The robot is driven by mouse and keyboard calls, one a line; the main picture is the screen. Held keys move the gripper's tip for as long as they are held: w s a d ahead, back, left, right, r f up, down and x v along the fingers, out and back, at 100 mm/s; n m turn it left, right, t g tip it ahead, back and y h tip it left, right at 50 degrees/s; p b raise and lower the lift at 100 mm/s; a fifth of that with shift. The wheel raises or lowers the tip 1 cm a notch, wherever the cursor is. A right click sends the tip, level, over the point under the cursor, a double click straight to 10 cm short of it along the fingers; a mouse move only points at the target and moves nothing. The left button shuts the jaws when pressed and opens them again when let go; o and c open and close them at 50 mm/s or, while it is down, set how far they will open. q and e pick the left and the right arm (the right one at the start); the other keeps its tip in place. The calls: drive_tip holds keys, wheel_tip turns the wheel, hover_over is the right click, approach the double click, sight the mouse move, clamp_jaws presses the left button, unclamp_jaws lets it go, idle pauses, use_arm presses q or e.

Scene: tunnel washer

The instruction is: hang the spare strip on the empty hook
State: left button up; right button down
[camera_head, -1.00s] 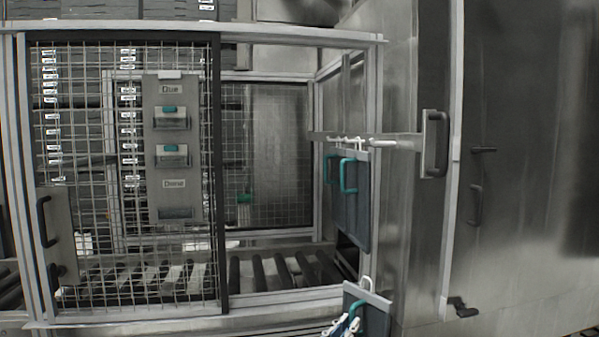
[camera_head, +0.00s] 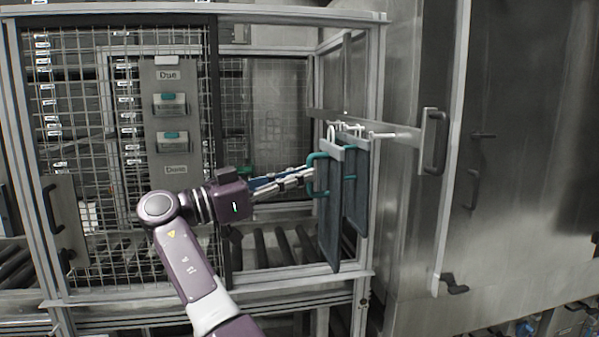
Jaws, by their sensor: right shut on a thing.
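My right gripper (camera_head: 310,180) is shut on the teal handle of the spare strip (camera_head: 330,225), a dark grey panel with a pale top bar. The strip hangs nearly upright, slightly tilted, with its white hanger loop (camera_head: 331,133) at the left end of the hook rail (camera_head: 350,122). I cannot tell whether the loop sits on a hook or is only near one. Another hanging strip (camera_head: 356,195) with a teal handle is just right of and behind it, partly hidden. A bare white peg (camera_head: 385,135) sticks out at the rail's right. My left gripper is not in view.
A wire mesh door (camera_head: 110,220) stands on the left, with a card holder panel (camera_head: 168,125) behind it. A frame post (camera_head: 370,90) and a steel cabinet door with a black handle (camera_head: 433,142) are close on the right. Rollers (camera_head: 275,245) lie below.

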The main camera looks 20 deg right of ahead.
sight(330, 176)
drive_tip(key=shift+s+d+b, duration=0.25)
drive_tip(key=shift+d+b, duration=0.15)
drive_tip(key=shift+d, duration=0.75)
drive_tip(key=shift+s+d+b, duration=0.25)
drive_tip(key=shift+d+b, duration=0.15)
drive_tip(key=shift+d, duration=0.75)
drive_tip(key=shift+s+d, duration=0.15)
drive_tip(key=shift+d, duration=0.5)
drive_tip(key=shift+s+d, duration=0.15)
drive_tip(key=shift+d, duration=0.45)
drive_tip(key=shift+s+d+f+b, duration=0.2)
drive_tip(key=shift+d+b, duration=0.2)
drive_tip(key=shift+d, duration=0.35)
drive_tip(key=shift+s+d+f+b, duration=0.15)
drive_tip(key=shift+d+b, duration=0.2)
drive_tip(key=shift+d, duration=0.4)
drive_tip(key=shift+s+d+f+b, duration=0.2)
drive_tip(key=shift+d+b, duration=0.2)
drive_tip(key=shift+d, duration=0.35)
